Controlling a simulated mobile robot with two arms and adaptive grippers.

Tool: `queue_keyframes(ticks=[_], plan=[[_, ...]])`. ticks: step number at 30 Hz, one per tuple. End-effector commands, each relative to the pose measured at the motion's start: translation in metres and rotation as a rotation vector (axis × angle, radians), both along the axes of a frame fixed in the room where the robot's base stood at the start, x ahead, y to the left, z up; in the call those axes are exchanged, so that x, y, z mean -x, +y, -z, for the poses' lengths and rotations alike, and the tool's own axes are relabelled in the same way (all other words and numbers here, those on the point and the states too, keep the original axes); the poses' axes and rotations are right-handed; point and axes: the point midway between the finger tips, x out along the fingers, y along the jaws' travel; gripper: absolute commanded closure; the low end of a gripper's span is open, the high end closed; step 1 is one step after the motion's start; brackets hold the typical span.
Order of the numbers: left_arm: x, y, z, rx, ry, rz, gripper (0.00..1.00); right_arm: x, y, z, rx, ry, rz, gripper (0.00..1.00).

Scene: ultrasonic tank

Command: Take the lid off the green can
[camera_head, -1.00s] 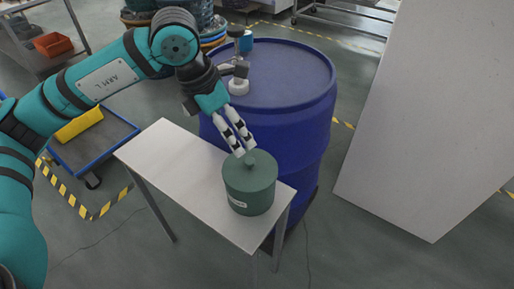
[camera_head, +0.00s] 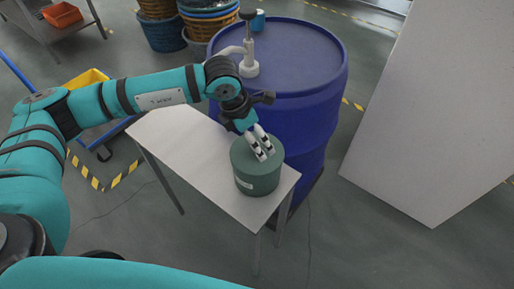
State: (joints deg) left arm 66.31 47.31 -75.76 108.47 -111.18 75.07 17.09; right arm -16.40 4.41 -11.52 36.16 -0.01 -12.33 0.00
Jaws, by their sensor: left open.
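The green can (camera_head: 257,180) stands upright near the right end of the small light table (camera_head: 190,160), with a white label on its side. Its green lid (camera_head: 242,154) is on top. My left gripper (camera_head: 266,156) is open, with its light fingers pointing down over the lid. The fingers hide the lid's knob, so I cannot tell whether they touch it. My right gripper is not in view.
A big blue drum (camera_head: 310,105) with a white pump (camera_head: 248,62) stands right behind the table. A large pale panel (camera_head: 430,120) is at the right. A blue cart with a yellow bin (camera_head: 88,80) is at the left.

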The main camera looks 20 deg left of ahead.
Motion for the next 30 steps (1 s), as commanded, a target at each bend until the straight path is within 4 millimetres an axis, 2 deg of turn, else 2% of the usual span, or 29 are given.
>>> queue_keyframes(ticks=[5,9,13,18,30], plan=[[-0.002,-0.004,0.022,-0.002,0.006,0.001,0.0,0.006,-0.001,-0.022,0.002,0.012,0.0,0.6],[-0.007,-0.008,0.04,-0.001,0.004,0.001,0.0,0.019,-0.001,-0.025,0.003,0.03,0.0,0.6],[-0.008,-0.008,0.047,-0.001,0.001,0.0,0.0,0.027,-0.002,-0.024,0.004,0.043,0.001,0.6],[-0.008,-0.008,0.047,-0.001,0.001,0.0,0.01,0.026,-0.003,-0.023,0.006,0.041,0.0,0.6],[-0.009,-0.007,0.046,-0.003,0.001,-0.002,0.54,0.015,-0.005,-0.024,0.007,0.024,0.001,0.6]])
